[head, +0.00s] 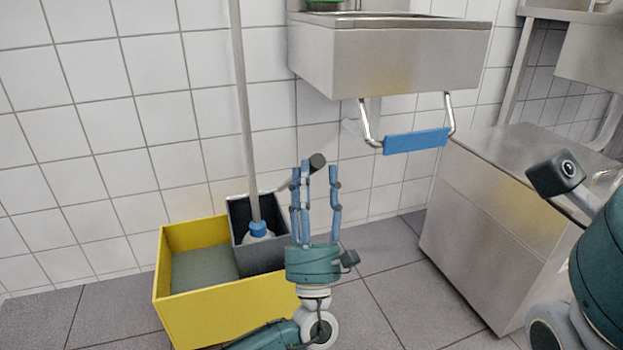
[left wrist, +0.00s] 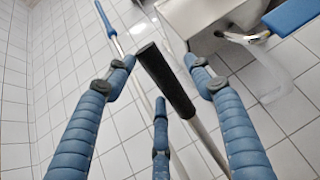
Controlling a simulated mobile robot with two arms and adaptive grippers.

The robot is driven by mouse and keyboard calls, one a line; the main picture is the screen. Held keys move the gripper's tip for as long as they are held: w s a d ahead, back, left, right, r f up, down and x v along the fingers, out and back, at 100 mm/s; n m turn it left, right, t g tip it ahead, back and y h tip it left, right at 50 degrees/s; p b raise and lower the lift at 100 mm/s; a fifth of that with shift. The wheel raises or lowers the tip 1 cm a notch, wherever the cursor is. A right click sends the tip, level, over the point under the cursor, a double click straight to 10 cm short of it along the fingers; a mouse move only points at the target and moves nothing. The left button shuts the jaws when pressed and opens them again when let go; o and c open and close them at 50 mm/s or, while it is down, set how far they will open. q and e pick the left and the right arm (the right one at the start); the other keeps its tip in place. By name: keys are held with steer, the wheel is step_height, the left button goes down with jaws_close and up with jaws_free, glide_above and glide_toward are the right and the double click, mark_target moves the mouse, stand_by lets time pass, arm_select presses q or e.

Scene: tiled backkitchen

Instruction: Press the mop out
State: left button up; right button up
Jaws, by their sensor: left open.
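The mop (head: 243,110) stands almost upright, its pale pole rising from a blue socket and white head inside the dark grey wringer (head: 266,262). The wringer sits in the right part of the yellow bucket (head: 225,316). The wringer's metal lever ends in a black grip (head: 317,161). My left gripper (head: 316,174) is open, fingers pointing up, close to that grip in the head view. In the left wrist view the black grip (left wrist: 166,80) shows between the spread fingers; I cannot tell whether they touch it. The mop pole's blue end (left wrist: 104,18) is beyond. My right gripper is out of view.
A steel sink (head: 390,60) hangs on the tiled wall, with a blue knee bar (head: 416,141) on bent tubes below it. A steel cabinet (head: 500,215) stands at the right. Grey floor tiles (head: 375,290) are bare between bucket and cabinet.

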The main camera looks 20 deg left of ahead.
arm_select(q)
steer(key=v, duration=1.2)
steer(key=shift+h, duration=0.3)
